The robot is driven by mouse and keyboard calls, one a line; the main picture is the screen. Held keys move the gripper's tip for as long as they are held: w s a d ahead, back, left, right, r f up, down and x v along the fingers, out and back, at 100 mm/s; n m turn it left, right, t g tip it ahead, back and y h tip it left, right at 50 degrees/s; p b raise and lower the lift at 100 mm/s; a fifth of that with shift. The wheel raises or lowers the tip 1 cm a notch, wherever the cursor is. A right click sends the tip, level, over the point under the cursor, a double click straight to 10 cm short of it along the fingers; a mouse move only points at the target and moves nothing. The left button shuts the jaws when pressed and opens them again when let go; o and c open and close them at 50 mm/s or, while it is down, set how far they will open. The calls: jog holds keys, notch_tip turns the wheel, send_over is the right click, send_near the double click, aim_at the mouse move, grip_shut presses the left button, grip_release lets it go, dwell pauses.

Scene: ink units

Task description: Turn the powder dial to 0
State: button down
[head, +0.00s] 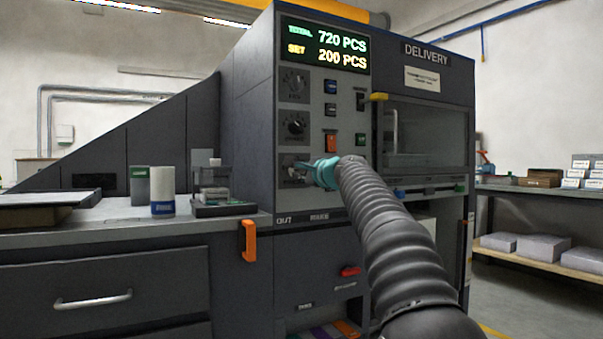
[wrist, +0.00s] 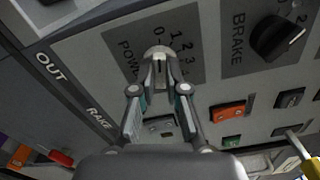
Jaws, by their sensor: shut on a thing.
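The powder dial (wrist: 160,49) sits on the grey machine panel, at the top middle of the wrist view. The printed "POWD..." and a scale with 0, 1, 2 and 3 show around it; its pointer is hidden by the fingers. My gripper (wrist: 160,68) is shut on the dial, with a fingertip on each side.
The brake dial (wrist: 279,38) is close by and shows as the middle dial (head: 295,125) in the head view. An orange switch (wrist: 228,112), a green button (wrist: 231,142) and a yellow-ended lever (wrist: 303,150) are near. The display (head: 325,46) reads total 720 and set 200.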

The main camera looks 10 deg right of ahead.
jog(key=shift+w+d+r, duration=0.1)
jog(key=shift+d, duration=0.1)
jog(key=c, duration=0.7)
grip_release()
jog(key=shift+w, duration=0.1)
jog(key=shift+a, duration=0.1)
jog(key=shift+s, duration=0.65)
jog(key=v, duration=1)
jog(key=shift+s+d, duration=0.3)
jog(key=shift+s, duration=0.05)
